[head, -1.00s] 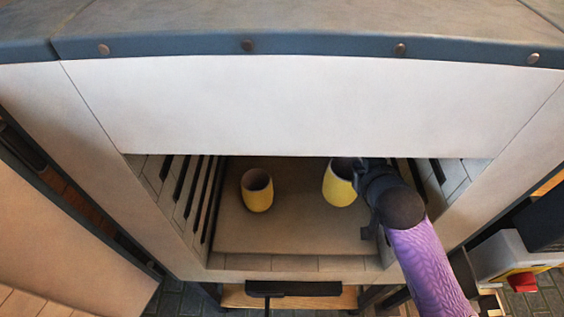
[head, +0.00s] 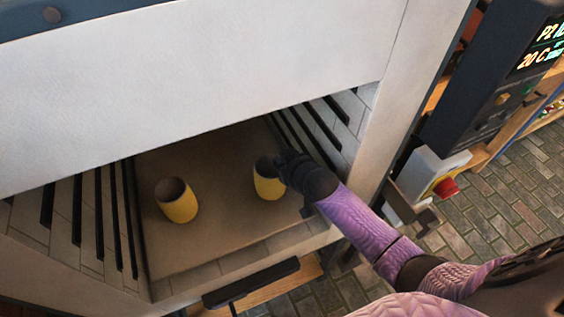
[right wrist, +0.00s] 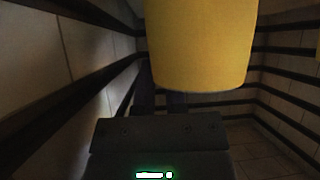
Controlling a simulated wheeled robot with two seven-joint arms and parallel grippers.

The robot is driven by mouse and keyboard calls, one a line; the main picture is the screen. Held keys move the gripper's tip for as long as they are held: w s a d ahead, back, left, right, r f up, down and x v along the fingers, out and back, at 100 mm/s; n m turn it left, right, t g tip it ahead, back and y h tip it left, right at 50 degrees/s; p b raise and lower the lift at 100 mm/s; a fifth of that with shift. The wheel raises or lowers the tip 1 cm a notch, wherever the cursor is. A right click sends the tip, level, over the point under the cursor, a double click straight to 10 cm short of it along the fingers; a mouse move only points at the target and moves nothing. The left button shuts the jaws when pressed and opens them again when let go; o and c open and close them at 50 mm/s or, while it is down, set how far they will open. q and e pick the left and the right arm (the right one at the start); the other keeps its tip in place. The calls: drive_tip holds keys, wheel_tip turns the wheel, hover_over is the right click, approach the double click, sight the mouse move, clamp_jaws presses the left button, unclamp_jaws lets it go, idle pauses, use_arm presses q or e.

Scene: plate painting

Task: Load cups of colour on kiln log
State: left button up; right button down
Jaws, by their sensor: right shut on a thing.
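Two yellow cups are in the kiln chamber in the head view. The left cup (head: 177,201) stands upright on the kiln shelf (head: 215,235), apart from the grippers. The right cup (head: 268,180) is at my right gripper (head: 284,172), which reaches in from the right and is shut on it. That cup looks upright; whether its base touches the shelf I cannot tell. In the right wrist view the held yellow cup (right wrist: 200,45) fills the top middle, above the dark gripper body. My left gripper is not in view.
Slotted brick walls flank the chamber, close to my right arm on the right side (head: 325,130). The white kiln front (head: 190,80) hangs low above the opening. A control box with a red button (head: 446,188) stands outside at right. Shelf between the cups is clear.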

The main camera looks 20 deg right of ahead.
drive_tip(key=c, duration=0.7)
unclamp_jaws()
drive_tip(key=shift+o, duration=0.2)
drive_tip(key=shift+s+r, duration=0.1)
drive_tip(key=shift+r, duration=0.05)
drive_tip(key=p+v, duration=0.6)
drive_tip(key=v, duration=0.6)
drive_tip(key=s+d+f+g+h, duration=0.1)
drive_tip(key=s+f+g, duration=0.2)
drive_tip(key=s+f, duration=0.6)
drive_tip(key=s+d+f+g, duration=0.1)
drive_tip(key=s+f+g, duration=0.3)
drive_tip(key=f, duration=0.8)
drive_tip(key=s+a+f+g, duration=0.1)
drive_tip(key=s+f+g, duration=0.1)
drive_tip(key=s, duration=0.7)
drive_tip(key=s+a+f+g, duration=0.1)
drive_tip(key=s+f, duration=0.4)
drive_tip(key=s, duration=0.4)
drive_tip(key=shift+s+n+g+b, duration=0.3)
drive_tip(key=shift+s+g, duration=0.1)
